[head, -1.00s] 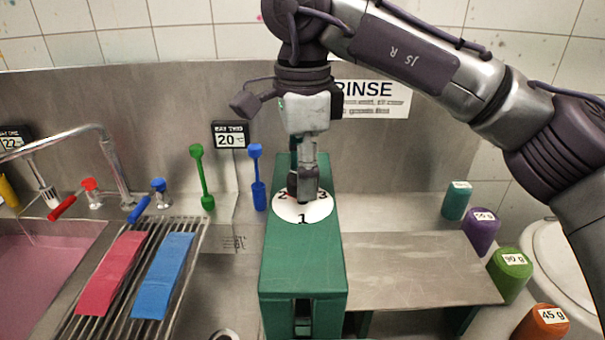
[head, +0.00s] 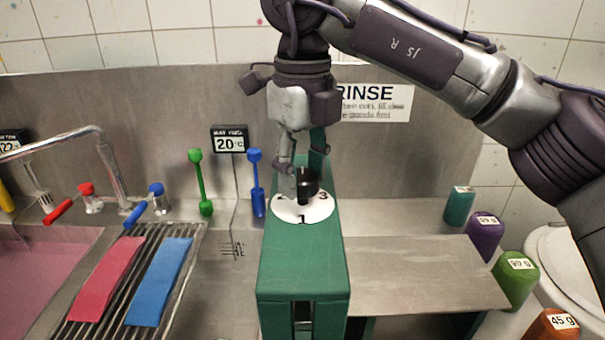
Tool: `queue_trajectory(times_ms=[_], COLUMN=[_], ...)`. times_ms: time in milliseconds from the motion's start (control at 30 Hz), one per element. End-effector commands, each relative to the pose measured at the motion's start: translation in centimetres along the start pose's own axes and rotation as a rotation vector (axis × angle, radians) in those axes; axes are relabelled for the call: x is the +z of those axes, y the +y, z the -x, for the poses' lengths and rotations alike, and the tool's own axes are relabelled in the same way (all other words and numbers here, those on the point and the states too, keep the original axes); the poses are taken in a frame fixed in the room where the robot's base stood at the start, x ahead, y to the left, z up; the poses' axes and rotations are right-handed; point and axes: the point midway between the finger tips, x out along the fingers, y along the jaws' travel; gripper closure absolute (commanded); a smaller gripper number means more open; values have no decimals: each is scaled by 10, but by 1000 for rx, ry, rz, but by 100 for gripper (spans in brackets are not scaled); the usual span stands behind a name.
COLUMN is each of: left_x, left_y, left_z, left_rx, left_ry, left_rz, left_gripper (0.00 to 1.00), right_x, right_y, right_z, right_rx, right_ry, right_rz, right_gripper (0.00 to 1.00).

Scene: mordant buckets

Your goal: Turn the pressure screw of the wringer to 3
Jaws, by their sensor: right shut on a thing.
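The wringer (head: 302,257) is a green box-like body in the middle of the head view. On its top is a white dial (head: 289,213) with the numerals 1, 2 and 3; the 2 is partly hidden. The black knob of the pressure screw (head: 307,186) stands upright at the dial's centre; I cannot tell which numeral it points to. My right gripper (head: 302,171) reaches down from above and is shut on the knob, one finger on its left and one behind to the right. My left gripper is not in view.
A pink strip (head: 106,279) and a blue strip (head: 159,282) lie on the drain rack at the left. The sink taps (head: 85,192) stand behind it. Several labelled jars, including a green one (head: 516,280), line the right side. A bare metal shelf (head: 405,268) is right of the wringer.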

Motion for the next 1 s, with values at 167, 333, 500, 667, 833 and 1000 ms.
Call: queue_trajectory(times_ms=[167,333,500,667,833,1000], left_x=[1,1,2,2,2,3], left_y=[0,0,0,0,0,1], left_z=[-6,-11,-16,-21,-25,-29], left_rx=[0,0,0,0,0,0], left_ry=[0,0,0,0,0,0], left_rz=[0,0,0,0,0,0], left_gripper=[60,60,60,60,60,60], right_x=[0,0,0,0,0,0], right_y=[0,0,0,0,0,0], right_z=[-2,-1,-2,-2,-2,-1], right_rx=[0,-1,0,-1,-1,0], right_ry=[0,-1,0,0,0,1], right_rz=[-169,-330,-492,-641,-789,-909], right_gripper=[89,89,89,89,89,89])
